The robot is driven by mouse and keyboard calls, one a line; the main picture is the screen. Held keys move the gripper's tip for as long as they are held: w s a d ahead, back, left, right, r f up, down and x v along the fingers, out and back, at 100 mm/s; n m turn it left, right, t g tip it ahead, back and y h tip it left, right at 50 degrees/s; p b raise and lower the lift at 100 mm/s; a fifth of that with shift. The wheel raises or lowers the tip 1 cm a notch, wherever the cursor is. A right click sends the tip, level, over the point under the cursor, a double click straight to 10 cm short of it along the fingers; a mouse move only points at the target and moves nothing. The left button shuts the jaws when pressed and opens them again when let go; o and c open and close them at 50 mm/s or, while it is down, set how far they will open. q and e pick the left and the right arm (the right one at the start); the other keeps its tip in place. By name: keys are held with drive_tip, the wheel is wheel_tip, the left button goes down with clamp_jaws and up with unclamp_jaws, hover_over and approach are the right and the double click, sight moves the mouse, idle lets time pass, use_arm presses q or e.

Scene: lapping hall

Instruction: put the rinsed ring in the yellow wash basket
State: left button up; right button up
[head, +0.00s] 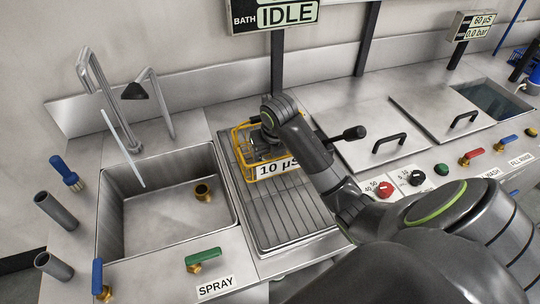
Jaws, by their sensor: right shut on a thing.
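The yellow wash basket (236,146) is a wire basket on the ribbed drainboard, with a "10 µS" label in front of it. My right gripper (268,136) points down at the basket's back part, inside or just above its rim. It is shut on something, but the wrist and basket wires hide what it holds. No ring can be made out in the jaws. My left gripper is not in view.
The steel sink (111,232) with a tall tap (97,100) stands left of the ribbed drainboard (285,215). Lidded tanks (372,135) with black handles are at right. A green SPRAY valve (203,257) and knobs line the front. My right arm covers the front right.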

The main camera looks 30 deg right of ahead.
drive_tip(key=shift+f, duration=0.85)
drive_tip(key=o, duration=1.3)
drive_tip(key=v, duration=0.4)
drive_tip(key=shift+w+r, duration=0.1)
drive_tip(key=shift+r, duration=0.1)
drive_tip(key=shift+p+v, duration=3.25)
drive_tip(key=shift+v, duration=0.65)
drive_tip(key=shift+f, duration=0.15)
